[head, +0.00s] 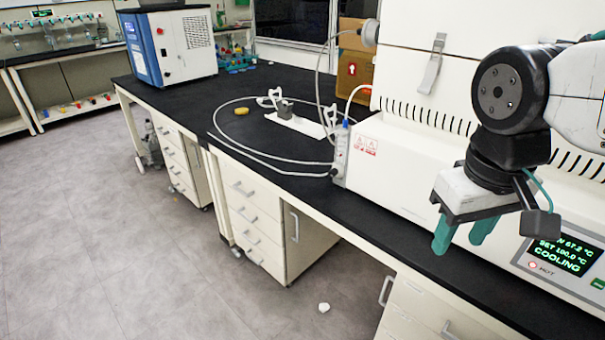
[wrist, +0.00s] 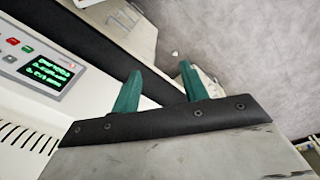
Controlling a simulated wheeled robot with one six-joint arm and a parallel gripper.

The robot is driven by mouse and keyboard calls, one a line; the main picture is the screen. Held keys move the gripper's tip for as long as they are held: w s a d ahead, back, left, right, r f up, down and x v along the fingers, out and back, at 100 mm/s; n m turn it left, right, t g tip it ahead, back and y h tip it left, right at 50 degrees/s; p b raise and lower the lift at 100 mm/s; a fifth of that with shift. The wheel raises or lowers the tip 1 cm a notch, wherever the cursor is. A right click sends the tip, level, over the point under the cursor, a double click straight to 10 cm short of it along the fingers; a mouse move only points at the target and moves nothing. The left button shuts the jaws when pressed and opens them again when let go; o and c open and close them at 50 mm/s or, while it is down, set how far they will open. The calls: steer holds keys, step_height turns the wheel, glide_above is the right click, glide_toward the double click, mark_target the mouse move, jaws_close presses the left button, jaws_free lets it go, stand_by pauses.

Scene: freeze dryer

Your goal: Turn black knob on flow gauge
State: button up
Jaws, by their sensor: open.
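A small upright grey-white device (head: 341,152), which looks like the flow gauge, stands at the left end of the white furnace in the head view. Tubing runs to it. My gripper (head: 463,236) hangs in front of the furnace, well to the right of the gauge. Its two green fingers are apart with nothing between them. In the wrist view my gripper (wrist: 160,68) points over the bench edge and floor, and the gauge is not in that view.
The white furnace (head: 400,170) fills the right of the black bench, with a lit display panel (head: 563,252). A loop of clear tubing (head: 262,157) and a yellow object (head: 242,111) lie left of the gauge. A blue-and-white machine (head: 170,47) stands farther back. Floor in front is mostly clear.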

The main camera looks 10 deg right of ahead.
steer(key=w+d+f+n+g+h, duration=0.1)
steer(key=w+d+f+n+h, duration=0.3)
steer(key=w, duration=0.8)
steer(key=w+n+h, duration=0.1)
steer(key=w+h, duration=0.6)
steer(key=w, duration=0.5)
steer(key=n+t+h, duration=0.3)
steer(key=n+t, duration=0.7)
steer(key=t, duration=0.1)
glide_toward(330, 175)
steer(key=x, duration=0.9)
steer(key=shift+w+d, duration=0.2)
jaws_close()
